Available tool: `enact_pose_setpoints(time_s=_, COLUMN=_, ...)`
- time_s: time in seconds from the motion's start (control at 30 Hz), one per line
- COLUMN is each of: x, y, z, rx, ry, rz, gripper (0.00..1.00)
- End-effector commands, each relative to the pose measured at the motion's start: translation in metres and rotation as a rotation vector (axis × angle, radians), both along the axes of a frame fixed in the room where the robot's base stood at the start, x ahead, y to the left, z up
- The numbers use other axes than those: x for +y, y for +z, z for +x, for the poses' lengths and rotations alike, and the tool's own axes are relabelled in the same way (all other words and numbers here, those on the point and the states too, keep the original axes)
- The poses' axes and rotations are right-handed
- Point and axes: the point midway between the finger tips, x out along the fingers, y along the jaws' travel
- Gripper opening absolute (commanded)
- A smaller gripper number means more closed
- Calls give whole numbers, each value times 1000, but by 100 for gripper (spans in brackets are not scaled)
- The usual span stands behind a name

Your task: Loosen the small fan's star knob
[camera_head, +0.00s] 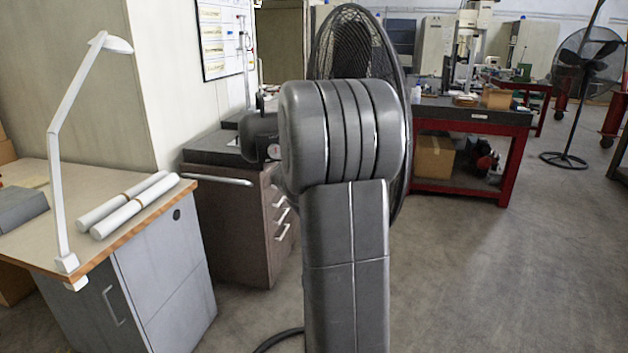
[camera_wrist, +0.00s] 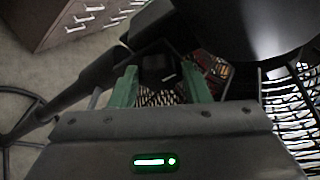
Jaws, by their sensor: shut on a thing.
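A fan with a dark wire cage (camera_head: 345,35) stands just beyond my arm in the head view, partly hidden by it. The wrist view shows its black motor housing (camera_wrist: 245,28) at upper right, its cage (camera_wrist: 300,115) at right and its pole (camera_wrist: 82,92) slanting to lower left. My gripper (camera_wrist: 160,76), with green fingers, is shut on a small dark knob (camera_wrist: 155,64) near the pole top. The knob's star shape and any turn of it are too dark to make out. In the head view my arm hides the gripper and knob.
A desk (camera_head: 140,208) with paper rolls (camera_head: 130,205) and a white lamp (camera_head: 75,130) stands at left. A drawer cabinet (camera_head: 235,225) is close behind my arm. A red-framed bench (camera_head: 460,190) and another fan (camera_head: 590,60) stand farther right.

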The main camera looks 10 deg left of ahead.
Motion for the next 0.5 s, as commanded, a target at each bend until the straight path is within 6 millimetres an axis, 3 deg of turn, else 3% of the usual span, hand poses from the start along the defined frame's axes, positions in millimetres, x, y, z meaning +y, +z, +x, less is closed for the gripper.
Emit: enact_pose_setpoints(time_s=0.5, x=1, y=-11, z=-1, rx=-194, ry=0, rz=-332, gripper=20)
